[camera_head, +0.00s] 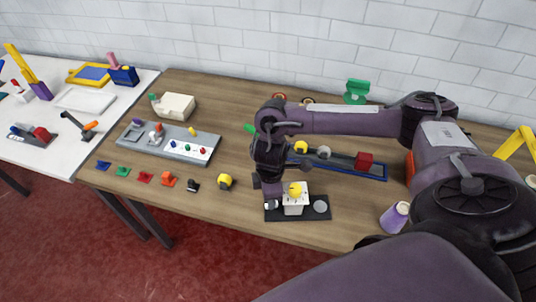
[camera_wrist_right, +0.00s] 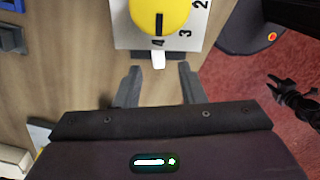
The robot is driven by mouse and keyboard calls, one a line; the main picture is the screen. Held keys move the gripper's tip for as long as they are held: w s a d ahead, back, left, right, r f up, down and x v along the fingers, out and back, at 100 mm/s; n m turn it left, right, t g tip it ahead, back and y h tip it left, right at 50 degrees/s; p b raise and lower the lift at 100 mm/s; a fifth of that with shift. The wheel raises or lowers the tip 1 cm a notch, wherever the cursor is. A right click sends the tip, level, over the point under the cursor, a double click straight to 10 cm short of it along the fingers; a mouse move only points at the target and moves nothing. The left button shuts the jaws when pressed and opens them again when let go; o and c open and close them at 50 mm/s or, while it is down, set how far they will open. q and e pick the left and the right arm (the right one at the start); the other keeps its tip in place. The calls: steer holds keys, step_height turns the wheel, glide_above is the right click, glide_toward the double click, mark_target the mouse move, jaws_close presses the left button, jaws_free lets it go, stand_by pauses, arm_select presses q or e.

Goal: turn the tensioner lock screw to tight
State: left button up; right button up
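The tensioner is a white block (camera_head: 293,208) with a yellow dial (camera_head: 295,190) on a black base plate (camera_head: 300,215). In the right wrist view the yellow dial (camera_wrist_right: 158,12) sits on a white face with numbers, its black line at the 4. A small white tab (camera_wrist_right: 158,61) sticks out from the block toward my right gripper (camera_wrist_right: 159,85); I cannot tell whether it is the lock screw. My right gripper is open and empty, its fingers apart just short of the tab. In the head view it is left of the block, partly hidden by its arm. My left gripper is not in view.
A grey round piece (camera_head: 320,206) is on the base plate, right of the block. A blue rail with a red block (camera_head: 364,160) lies behind. A yellow knob (camera_head: 225,181) and a grey panel (camera_head: 180,146) are to the left. A purple cup (camera_head: 394,218) stands right.

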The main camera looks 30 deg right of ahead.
step_height(320, 180, down, 4)
steer(key=shift+r, duration=0.15)
steer(key=shift+w+f, duration=0.15)
steer(key=shift+f, duration=0.25)
jaws_close()
steer(key=m+p, duration=0.1)
steer(key=p, duration=0.2)
steer(key=shift+r, duration=0.3)
steer(key=shift+f+m, duration=0.1)
steer(key=shift+m, duration=0.2)
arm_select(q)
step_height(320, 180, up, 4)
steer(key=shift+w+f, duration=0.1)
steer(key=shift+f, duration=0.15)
arm_select(e)
steer(key=shift+f, duration=0.2)
